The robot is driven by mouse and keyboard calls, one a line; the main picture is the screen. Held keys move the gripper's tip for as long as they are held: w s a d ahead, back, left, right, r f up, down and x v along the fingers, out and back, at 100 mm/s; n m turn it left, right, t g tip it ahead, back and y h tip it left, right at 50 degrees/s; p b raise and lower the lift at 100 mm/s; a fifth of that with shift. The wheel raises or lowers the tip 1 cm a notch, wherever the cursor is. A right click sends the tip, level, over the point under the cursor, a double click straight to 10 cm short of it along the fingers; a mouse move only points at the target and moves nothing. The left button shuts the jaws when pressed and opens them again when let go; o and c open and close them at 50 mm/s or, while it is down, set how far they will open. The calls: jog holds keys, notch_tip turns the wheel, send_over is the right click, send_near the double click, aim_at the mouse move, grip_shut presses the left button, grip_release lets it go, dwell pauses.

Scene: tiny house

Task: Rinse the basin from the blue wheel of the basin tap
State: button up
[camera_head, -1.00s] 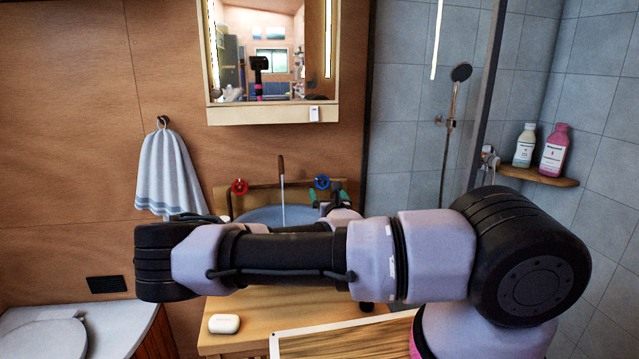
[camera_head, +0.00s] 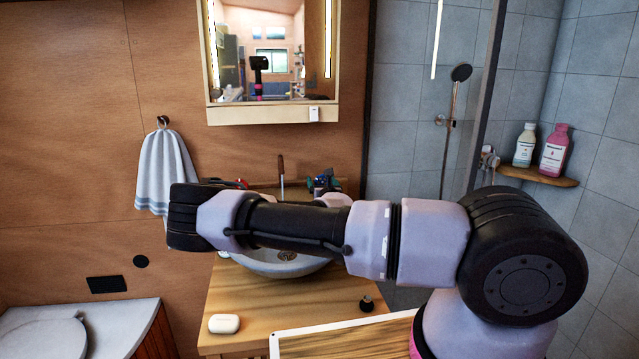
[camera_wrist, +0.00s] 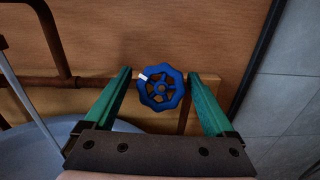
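The blue wheel (camera_wrist: 160,89) is a lobed handwheel with a white mark at its upper left. My gripper (camera_wrist: 159,73) is open, with one green finger on each side of the wheel. A small gap seems to show on both sides; contact is hard to judge. In the head view the blue wheel is mostly hidden by my gripper (camera_head: 323,181). The brown tap spout (camera_head: 281,164) rises behind the basin (camera_head: 262,268), partly covered by my arm. A thin pale water stream (camera_wrist: 28,92) falls towards the basin in the wrist view.
A red wheel (camera_head: 241,182) is left of the spout, partly hidden. The wooden counter (camera_head: 250,310) holds a white soap (camera_head: 224,324) and a small dark bottle (camera_head: 367,303). A mirror cabinet (camera_head: 270,112) hangs above. A towel (camera_head: 165,170) hangs left; the tiled shower is right.

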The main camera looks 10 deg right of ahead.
jog(key=c, duration=1)
jog(key=shift+m, duration=0.3)
jog(key=m+h, duration=0.1)
jog(key=m, duration=0.2)
jog(key=m+g+h, duration=0.1)
jog(key=m+h, duration=0.1)
jog(key=m, duration=0.1)
jog(key=shift+a+m+h, duration=0.15)
jog(key=shift+m+h, duration=0.15)
jog(key=shift+m, duration=0.1)
jog(key=m+g+h, duration=0.1)
jog(key=m, duration=0.2)
jog(key=m+g+h, duration=0.1)
jog(key=m, duration=0.3)
jog(key=shift+g, duration=0.3)
jog(key=shift+a+m, duration=0.1)
jog(key=shift+m, duration=0.2)
jog(key=o, duration=1.4)
jog(key=shift+c, duration=0.2)
